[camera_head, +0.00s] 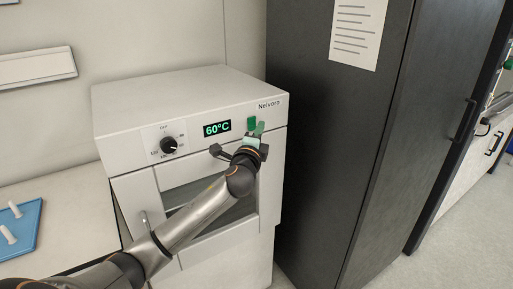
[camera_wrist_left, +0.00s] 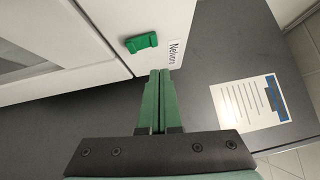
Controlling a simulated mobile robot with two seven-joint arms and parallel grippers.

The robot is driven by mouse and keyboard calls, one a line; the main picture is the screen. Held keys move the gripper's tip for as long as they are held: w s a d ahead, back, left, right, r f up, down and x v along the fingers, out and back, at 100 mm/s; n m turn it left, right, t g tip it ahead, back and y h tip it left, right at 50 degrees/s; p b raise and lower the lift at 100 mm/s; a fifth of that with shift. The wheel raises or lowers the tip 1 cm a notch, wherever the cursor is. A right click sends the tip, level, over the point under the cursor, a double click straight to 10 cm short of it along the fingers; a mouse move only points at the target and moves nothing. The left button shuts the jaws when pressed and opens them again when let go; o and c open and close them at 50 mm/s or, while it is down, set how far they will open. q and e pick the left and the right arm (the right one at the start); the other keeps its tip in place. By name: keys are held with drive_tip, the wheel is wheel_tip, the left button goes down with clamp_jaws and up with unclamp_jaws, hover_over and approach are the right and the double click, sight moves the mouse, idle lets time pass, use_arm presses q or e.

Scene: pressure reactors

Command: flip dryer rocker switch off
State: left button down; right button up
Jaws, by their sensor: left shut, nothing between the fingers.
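The white dryer (camera_head: 190,95) stands at the left of the dark cabinet, its display (camera_head: 217,128) reading 60°C. Its green rocker switch (camera_head: 252,123) is on the front panel below the Nelvoro label, and it shows larger in the left wrist view (camera_wrist_left: 142,42). My left gripper (camera_head: 258,130) is at the panel's right end, beside the switch. In the left wrist view its green fingers (camera_wrist_left: 159,75) are together and empty, their tips below and right of the switch, apart from it in the picture. Whether the switch is on or off I cannot tell. My right gripper is not in view.
A dark cabinet (camera_head: 325,130) with a paper sheet (camera_head: 358,32) stands close at the dryer's right. A black knob (camera_head: 168,145) is on the panel's left. A blue tray (camera_head: 22,228) with white pieces lies on the counter at the left.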

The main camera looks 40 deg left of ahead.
use_arm(q)
drive_tip(key=r+v, duration=0.2)
drive_tip(key=v, duration=0.8)
drive_tip(key=shift+d+b, duration=0.2)
drive_tip(key=shift+b, duration=0.2)
drive_tip(key=shift+s+f, duration=0.1)
drive_tip(key=s+d+f+n+g+h, duration=0.1)
drive_tip(key=s+d+f+h, duration=0.15)
drive_tip(key=f, duration=0.45)
drive_tip(key=s+d+f+n+g+h, duration=0.1)
drive_tip(key=d+f+g, duration=0.15)
drive_tip(key=f, duration=0.55)
drive_tip(key=s+d+f+n+g+h, duration=0.1)
drive_tip(key=s+d+f+h, duration=0.15)
drive_tip(key=f, duration=0.45)
drive_tip(key=s+d+f+n+g+h, duration=0.1)
drive_tip(key=s+d+f+n, duration=0.3)
drive_tip(key=s+f, duration=0.5)
drive_tip(key=s+d+f+n+g+h+p, duration=0.1)
drive_tip(key=s+d+f+n+g+h, duration=0.1)
drive_tip(key=s+d+f+n, duration=0.3)
drive_tip(key=s+d+f+g, duration=0.1)
drive_tip(key=s+d+f, duration=0.2)
drive_tip(key=s+f, duration=0.1)
drive_tip(key=shift+s+d+n+h, duration=0.3)
drive_tip(key=shift+s, duration=0.35)
drive_tip(key=shift+a, duration=0.1)
